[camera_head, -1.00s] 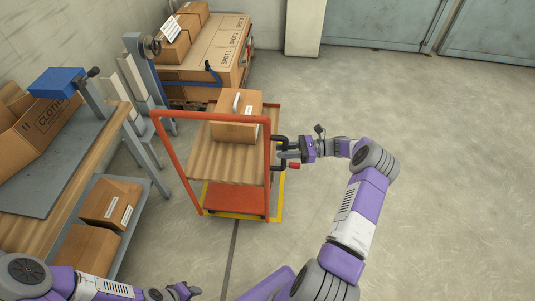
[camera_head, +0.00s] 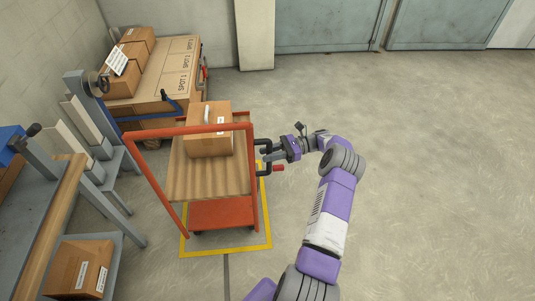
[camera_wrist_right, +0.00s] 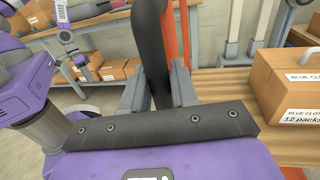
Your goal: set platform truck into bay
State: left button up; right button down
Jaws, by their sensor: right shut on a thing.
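The platform truck (camera_head: 188,130) has an orange-red frame, a wooden upper deck (camera_head: 210,178) and a red lower deck (camera_head: 222,213). The bay is a yellow floor outline (camera_head: 225,250). The lower deck appears over the outline, with bare floor between it and the near yellow line; the bay's far side is hidden. My right gripper (camera_head: 271,156) is at the truck's right side, shut on its black handle (camera_head: 262,143). In the right wrist view the handle (camera_wrist_right: 151,45) stands between the fingers (camera_wrist_right: 158,90). My left gripper is not seen in the head view.
A cardboard carton (camera_head: 209,140) rides on the upper deck. A cart of boxes (camera_head: 165,75) stands behind the truck. A workbench (camera_head: 60,205) with a box (camera_head: 80,268) on its shelf is at the left. The floor (camera_head: 430,160) at the right is clear.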

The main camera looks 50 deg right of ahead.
jog(key=c, duration=1)
grip_release()
jog(key=shift+b+v, duration=0.65)
jog(key=shift+v, duration=3.1)
jog(key=shift+s, duration=0.1)
